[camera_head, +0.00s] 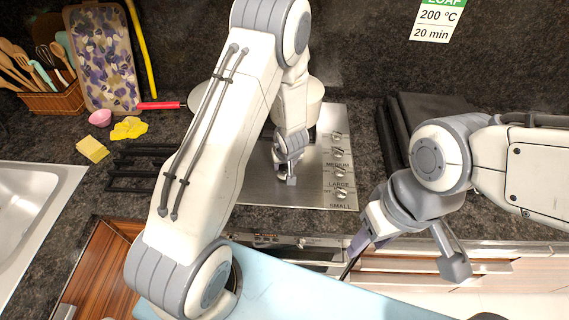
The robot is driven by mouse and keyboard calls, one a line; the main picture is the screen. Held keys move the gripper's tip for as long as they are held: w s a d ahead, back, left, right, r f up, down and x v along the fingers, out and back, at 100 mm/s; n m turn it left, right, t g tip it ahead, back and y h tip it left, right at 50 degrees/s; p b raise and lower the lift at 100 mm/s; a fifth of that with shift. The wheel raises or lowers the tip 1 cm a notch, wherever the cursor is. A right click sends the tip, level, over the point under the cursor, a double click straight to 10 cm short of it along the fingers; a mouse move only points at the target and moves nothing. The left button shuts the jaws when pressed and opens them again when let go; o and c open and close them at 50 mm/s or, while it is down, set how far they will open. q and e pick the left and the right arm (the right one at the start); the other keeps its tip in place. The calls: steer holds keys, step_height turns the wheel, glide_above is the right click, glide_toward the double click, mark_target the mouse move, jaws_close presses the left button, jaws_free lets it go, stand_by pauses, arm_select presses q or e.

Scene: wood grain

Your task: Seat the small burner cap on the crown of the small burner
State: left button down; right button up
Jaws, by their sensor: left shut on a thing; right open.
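My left gripper (287,176) is low over the steel cooktop (318,185), left of the knobs, with its fingers pointing down. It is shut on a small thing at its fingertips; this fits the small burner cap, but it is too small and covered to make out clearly. The crown of the small burner cannot be made out; my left arm and gripper cover much of the cooktop. My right gripper (352,262) is open and empty, in front of the counter edge, away from the cooktop.
Knobs (338,172) run along the cooktop's right side. Black grates (132,166) lie left of the cooktop.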

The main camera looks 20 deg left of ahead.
arm_select(q)
steer(key=shift+f+b, duration=0.55)
steer(key=shift+f, duration=0.15)
stand_by(0.4)
steer(key=shift+c, duration=1.2)
jaws_free()
steer(key=p+v, duration=0.3)
steer(key=v, duration=0.7)
steer(key=shift+r, duration=0.2)
steer(key=shift+s+d, duration=0.1)
